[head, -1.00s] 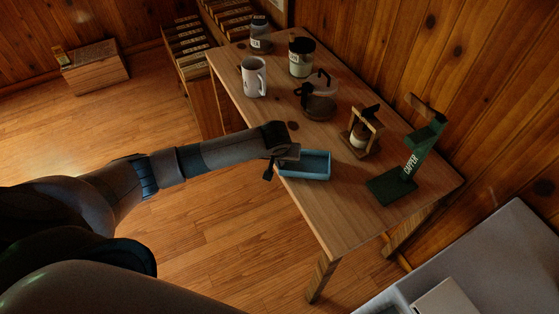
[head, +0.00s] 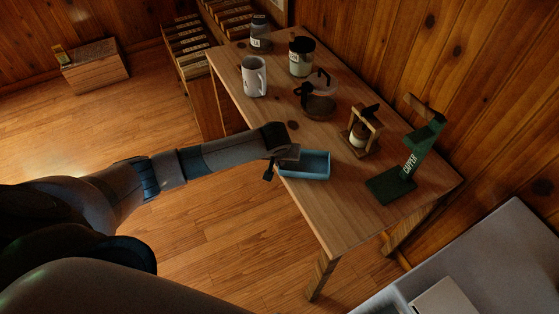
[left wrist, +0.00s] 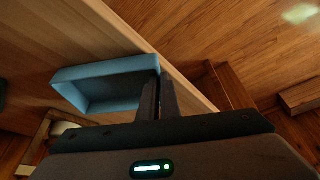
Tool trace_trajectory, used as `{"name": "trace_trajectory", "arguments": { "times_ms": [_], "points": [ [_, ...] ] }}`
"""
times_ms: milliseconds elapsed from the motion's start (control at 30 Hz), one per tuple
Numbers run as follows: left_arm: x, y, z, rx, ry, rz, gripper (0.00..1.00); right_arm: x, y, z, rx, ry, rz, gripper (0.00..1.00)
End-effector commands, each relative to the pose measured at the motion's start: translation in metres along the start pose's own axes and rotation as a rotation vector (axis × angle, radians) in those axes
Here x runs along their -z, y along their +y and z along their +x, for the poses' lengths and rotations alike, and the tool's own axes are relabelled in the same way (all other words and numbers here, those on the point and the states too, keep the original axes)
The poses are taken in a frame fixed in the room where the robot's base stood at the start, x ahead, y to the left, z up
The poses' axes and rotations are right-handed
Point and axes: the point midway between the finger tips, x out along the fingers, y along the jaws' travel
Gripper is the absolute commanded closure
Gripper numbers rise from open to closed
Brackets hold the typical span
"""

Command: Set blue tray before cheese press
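The blue tray (head: 318,177) is at the table's near-left edge, to the left of and nearer me than the cheese press (head: 374,133), a small wooden frame around a pale cylinder. There is bare wood between them. My left gripper (head: 287,158) is at the tray's left end. In the left wrist view, the gripper's fingers (left wrist: 159,85) are close together on either side of the end wall of the tray (left wrist: 90,72). The press shows partly there at lower left (left wrist: 47,133). Whether the tray rests fully on the table is unclear. My right gripper is out of view.
A green capper (head: 393,184) stands right of the tray. A glass carafe (head: 318,106), a white mug (head: 253,77) and jars (head: 301,58) stand farther back on the wooden table (head: 335,222).

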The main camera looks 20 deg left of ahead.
Motion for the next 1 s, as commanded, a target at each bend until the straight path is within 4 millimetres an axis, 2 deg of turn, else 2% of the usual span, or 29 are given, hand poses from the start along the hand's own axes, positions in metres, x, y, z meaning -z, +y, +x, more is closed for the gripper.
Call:
{"name": "trace_trajectory", "arguments": {
  "times_ms": [633,700,733,933,967,1000],
  "points": [
    [-0.0004,0.0001,0.0017,0.000,0.000,-0.001,1.00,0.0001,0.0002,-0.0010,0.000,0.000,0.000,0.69],
    [-0.0003,0.0000,0.0017,0.000,0.000,-0.001,0.80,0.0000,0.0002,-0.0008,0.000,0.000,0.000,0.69],
    [-0.0004,0.0000,0.0017,0.000,0.000,-0.001,0.75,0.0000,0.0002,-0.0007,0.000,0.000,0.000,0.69],
    [-0.0005,0.0000,0.0017,0.000,0.000,0.000,0.75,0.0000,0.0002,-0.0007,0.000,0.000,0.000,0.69],
    [-0.0007,-0.0001,0.0018,0.000,0.000,0.000,0.70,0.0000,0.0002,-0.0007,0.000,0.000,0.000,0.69],
    [-0.0007,-0.0001,0.0018,0.000,0.000,0.000,0.60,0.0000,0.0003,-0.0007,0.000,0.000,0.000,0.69]
  ]
}}
